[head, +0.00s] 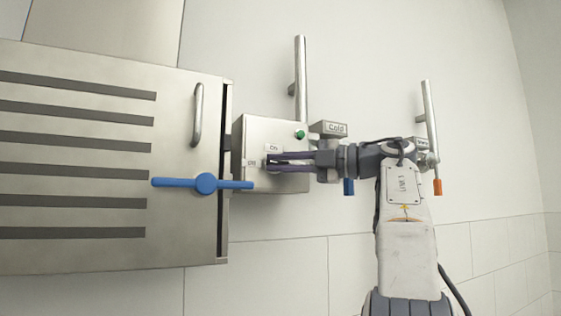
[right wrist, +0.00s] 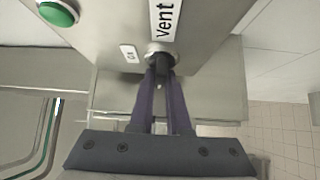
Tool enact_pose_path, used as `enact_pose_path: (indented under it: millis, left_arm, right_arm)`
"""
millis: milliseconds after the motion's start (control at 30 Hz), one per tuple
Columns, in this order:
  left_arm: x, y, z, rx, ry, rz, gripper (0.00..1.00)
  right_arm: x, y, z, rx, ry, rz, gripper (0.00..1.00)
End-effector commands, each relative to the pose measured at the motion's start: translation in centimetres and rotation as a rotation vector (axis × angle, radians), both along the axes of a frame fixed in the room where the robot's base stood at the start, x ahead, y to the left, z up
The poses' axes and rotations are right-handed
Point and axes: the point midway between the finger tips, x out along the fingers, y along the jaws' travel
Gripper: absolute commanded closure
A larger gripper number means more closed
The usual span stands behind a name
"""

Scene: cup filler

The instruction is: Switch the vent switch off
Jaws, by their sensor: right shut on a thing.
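A metal control box (head: 285,130) on the wall carries a "vent" label (right wrist: 166,18), an "ON" label (head: 273,148) and a second small label to its left. My right gripper (head: 270,161) reaches in from the right, its dark fingers closed at the switch. In the right wrist view the vent switch (right wrist: 160,58) is a small dark lever on a round metal base, with the fingertips shut on it. The fingers mostly hide the switch in the head view, so its exact position cannot be told. My left gripper is in neither view.
A green button (head: 300,134) sits above the switch on the box. A slotted cabinet door (head: 110,210) with a blue handle (head: 206,184) stands to the left. A "Cold" block (head: 331,128) and upright metal pipes (head: 300,75) are close to my right arm.

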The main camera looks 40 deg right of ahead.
Motion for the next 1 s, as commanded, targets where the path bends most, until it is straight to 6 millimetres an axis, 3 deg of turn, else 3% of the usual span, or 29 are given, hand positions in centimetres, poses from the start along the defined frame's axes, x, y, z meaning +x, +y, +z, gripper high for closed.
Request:
enact_pose_path:
  millis: [1000]
  left_arm:
    - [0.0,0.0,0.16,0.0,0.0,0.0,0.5]
  right_arm:
    - [-0.01,0.04,-0.26,-0.069,0.022,0.003,1.0]
